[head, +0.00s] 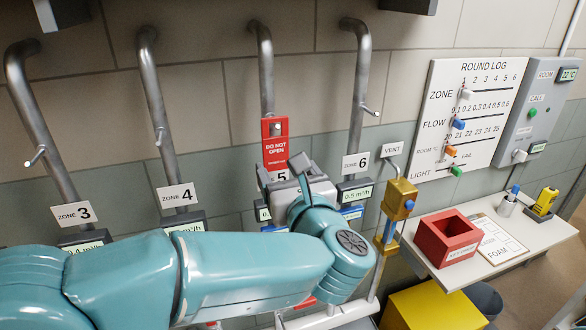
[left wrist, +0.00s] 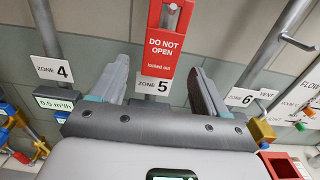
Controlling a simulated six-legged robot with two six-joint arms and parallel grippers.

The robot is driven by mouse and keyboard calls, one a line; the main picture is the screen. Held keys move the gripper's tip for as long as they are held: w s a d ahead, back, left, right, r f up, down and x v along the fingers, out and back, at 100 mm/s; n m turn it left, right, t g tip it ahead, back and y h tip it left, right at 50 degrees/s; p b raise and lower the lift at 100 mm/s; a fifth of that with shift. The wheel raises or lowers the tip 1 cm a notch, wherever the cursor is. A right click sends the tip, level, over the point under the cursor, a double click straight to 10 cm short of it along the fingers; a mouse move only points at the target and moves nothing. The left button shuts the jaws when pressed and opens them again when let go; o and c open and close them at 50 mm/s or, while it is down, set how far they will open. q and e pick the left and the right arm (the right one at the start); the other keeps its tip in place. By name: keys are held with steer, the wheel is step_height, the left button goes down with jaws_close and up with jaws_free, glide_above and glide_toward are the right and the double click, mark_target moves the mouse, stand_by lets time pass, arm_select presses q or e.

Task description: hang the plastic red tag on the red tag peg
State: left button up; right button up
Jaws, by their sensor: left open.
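The red tag (head: 275,145), with white "DO NOT OPEN" lettering, hangs upright against the zone 5 pipe (head: 266,70). A peg end (head: 275,128) shows at the hole near its top, so it appears to hang on that peg. The tag also shows in the left wrist view (left wrist: 166,48). My left gripper (head: 283,172) is open just in front of the tag's lower end. In the left wrist view its fingers (left wrist: 160,70) stand apart on either side of the tag, with gaps and no visible contact. My right gripper is not in view.
Neighbouring pipes carry bare pegs, at zone 3 (head: 36,157), zone 4 (head: 159,136) and zone 6 (head: 370,111). A brass valve (head: 400,195) stands right of my gripper. A shelf (head: 470,272) holds a red box (head: 447,238). A log board (head: 465,115) is on the wall.

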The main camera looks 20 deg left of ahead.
mark_target(276, 147)
arm_select(q)
steer(key=shift+r+p+x, duration=0.25)
steer(key=shift+p+x, duration=0.55)
steer(key=shift+x, duration=0.35)
steer(key=x, duration=0.1)
steer(key=b+x, duration=0.2)
steer(key=x, duration=0.1)
steer(key=shift+w+f, duration=0.15)
steer(key=shift+f, duration=0.2)
steer(key=shift+w+a+r, duration=0.15)
steer(key=shift+w+a, duration=0.1)
steer(key=shift+w, duration=0.1)
steer(key=shift+w, duration=0.15)
steer(key=c, duration=0.9)
steer(key=shift+r, duration=0.2)
steer(key=shift+r, duration=0.4)
